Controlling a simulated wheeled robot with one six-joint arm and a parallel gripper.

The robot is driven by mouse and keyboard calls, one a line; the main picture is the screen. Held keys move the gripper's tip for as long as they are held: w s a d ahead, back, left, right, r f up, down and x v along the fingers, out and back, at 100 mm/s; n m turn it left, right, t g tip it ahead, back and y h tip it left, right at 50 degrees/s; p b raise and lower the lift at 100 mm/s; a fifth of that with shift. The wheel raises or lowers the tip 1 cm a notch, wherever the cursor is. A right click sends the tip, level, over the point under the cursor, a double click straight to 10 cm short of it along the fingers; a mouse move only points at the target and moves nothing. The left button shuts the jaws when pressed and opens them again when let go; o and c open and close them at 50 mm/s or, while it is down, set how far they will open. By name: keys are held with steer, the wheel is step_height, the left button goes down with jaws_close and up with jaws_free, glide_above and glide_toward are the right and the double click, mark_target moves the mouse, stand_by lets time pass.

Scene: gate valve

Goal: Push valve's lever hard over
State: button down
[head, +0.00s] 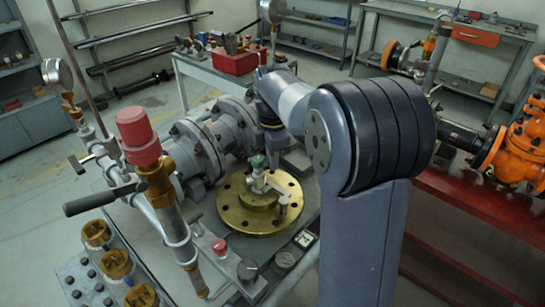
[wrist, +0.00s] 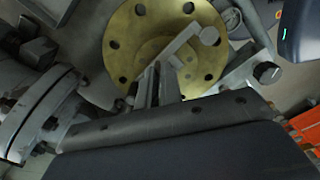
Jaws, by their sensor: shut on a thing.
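The valve has a round brass flange (head: 233,213) with bolt holes, near the middle of the head view. It also fills the top middle of the wrist view (wrist: 125,22). A pale grey lever (wrist: 193,45) with a rounded end crosses the flange in the wrist view, slanting up to the right. My gripper (wrist: 156,72) is over the flange's near edge, its narrow fingers shut on the lever's lower-left part. The exact contact is partly hidden by the fingers. In the head view my arm covers much of the area behind the flange.
Left of the flange stand a pipe with a red cap (head: 138,135) and a black-handled lever (head: 103,198). A grey flanged pipe body (head: 205,145) is close behind. An orange valve (head: 525,145) stands right.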

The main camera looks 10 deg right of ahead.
steer(key=m, duration=0.1)
steer(key=s+m+p, duration=0.1)
steer(key=m, duration=0.1)
steer(key=m+p, duration=0.1)
steer(key=shift+s+a+r+m, duration=0.15)
steer(key=shift+s+m, duration=0.15)
steer(key=a+m+p, duration=0.1)
steer(key=m, duration=0.3)
steer(key=s+a+m+p, duration=0.1)
steer(key=m+p, duration=0.1)
steer(key=m, duration=0.3)
steer(key=s+a+m+p, duration=0.1)
steer(key=m, duration=0.3)
steer(key=shift+s+a+m+p, duration=0.2)
steer(key=shift+a+m+p, duration=0.05)
steer(key=shift+m+p, duration=0.15)
stand_by(0.8)
steer(key=c, duration=1.6)
jaws_free()
